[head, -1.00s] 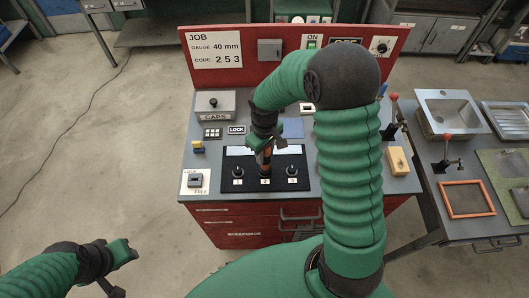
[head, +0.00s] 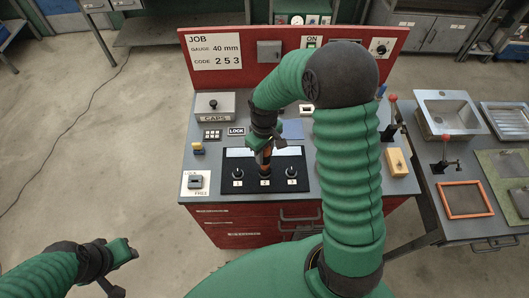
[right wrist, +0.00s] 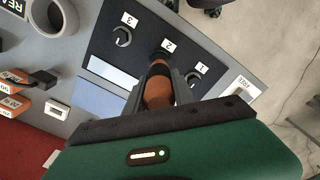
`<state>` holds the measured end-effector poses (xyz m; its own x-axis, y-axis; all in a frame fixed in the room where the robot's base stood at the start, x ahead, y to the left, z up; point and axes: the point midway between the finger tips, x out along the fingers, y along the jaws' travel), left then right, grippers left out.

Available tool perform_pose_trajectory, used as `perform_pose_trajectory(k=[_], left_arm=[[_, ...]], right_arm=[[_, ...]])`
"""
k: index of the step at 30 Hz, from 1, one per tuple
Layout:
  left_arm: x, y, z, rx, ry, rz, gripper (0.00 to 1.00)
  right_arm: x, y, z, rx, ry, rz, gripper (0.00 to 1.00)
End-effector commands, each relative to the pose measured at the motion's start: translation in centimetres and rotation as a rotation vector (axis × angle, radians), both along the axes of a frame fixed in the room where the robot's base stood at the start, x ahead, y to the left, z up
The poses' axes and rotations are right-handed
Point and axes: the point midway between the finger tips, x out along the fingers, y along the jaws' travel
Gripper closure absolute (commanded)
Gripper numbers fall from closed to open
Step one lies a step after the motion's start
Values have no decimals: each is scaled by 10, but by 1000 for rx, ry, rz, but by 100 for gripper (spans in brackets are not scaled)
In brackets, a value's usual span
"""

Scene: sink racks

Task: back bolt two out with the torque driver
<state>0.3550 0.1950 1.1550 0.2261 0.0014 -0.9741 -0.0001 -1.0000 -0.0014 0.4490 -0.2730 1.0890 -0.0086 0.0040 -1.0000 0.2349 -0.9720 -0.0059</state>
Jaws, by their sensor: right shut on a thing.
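The torque driver (right wrist: 157,92), with an orange and black handle, is held in my right gripper (head: 265,150), which is shut on it. In the head view the driver stands roughly upright over the middle of the black bolt panel (head: 222,182), at bolt two behind the label 2. The right wrist view shows its far end by label 2; whether it touches the bolt is hidden. Bolt one (head: 238,173) and bolt three (head: 291,172) stand clear on either side. My left gripper (head: 126,262) is at the lower left, over the floor, away from the bench; its jaws are unclear.
A CAPS box (head: 214,107), a keypad (head: 212,134) and a LOCK/FREE switch (head: 195,182) are on the bench's left. A yellow block (head: 397,162) and red-knobbed levers are on the right. The red JOB board (head: 300,75) stands behind. My right arm hides part of the bench.

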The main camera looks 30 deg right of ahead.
Motion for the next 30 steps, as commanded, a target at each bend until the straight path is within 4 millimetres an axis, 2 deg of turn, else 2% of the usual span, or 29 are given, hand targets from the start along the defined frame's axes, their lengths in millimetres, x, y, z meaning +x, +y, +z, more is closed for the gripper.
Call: perform_pose_trajectory(k=[3,17,30], left_arm=[[0,0,10,0,0,0,64],[0,0,35,0,0,0,64],[0,0,37,0,0,0,64]], right_arm=[[0,0,12,-1,-3,0,100],[1,-1,40,-3,-6,0,100],[1,-2,43,-3,-7,-9,100]])
